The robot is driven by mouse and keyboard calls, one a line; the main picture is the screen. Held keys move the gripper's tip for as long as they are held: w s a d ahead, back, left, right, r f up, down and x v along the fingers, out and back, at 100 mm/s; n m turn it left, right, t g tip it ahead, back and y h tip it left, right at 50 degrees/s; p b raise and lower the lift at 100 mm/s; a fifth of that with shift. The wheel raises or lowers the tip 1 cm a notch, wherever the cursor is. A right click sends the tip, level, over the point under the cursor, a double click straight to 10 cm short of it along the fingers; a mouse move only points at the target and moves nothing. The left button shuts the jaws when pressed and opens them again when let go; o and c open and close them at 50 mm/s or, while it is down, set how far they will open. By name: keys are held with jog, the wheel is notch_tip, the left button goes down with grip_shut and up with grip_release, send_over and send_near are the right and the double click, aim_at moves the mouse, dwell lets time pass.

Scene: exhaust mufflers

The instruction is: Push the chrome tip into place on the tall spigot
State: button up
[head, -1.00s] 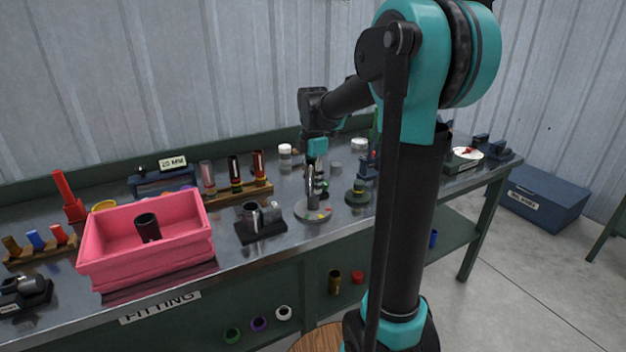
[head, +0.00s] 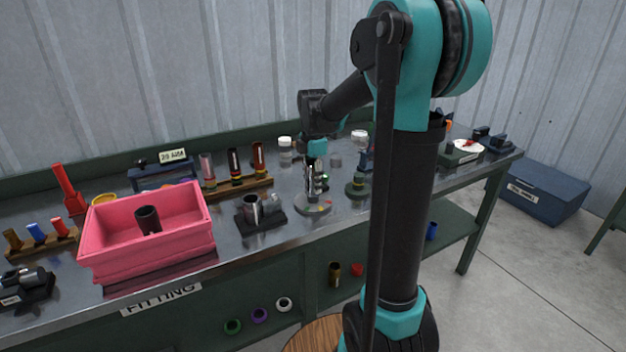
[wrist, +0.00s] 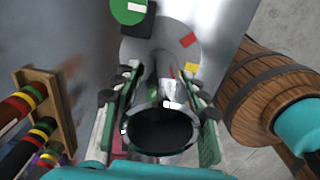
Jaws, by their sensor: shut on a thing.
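My gripper (wrist: 160,125) is shut on the chrome tip (wrist: 172,92), a shiny tube with a dark round open mouth facing the wrist camera. The green finger pads sit on either side of it. In the head view my gripper (head: 314,182) points down over the round grey plate (head: 313,208) with coloured patches on the bench. The plate also shows in the wrist view (wrist: 190,58), just beyond the tip. The tall spigot is hidden or too small to make out, so I cannot tell how far the tip sits on it.
A dark block with metal cylinders (head: 262,214) stands left of the plate, and a green round stand (head: 357,188) close on its right. A wooden rack of banded tubes (head: 240,187) is behind left. A pink bin (head: 185,240) sits farther left. A wooden barrel (wrist: 270,95) stands off the bench.

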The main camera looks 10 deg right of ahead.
jog(key=shift+f, duration=0.3)
jog(key=shift+f, duration=0.3)
jog(key=shift+f, duration=0.15)
jog(key=o, duration=1.2)
jog(key=shift+c, duration=0.2)
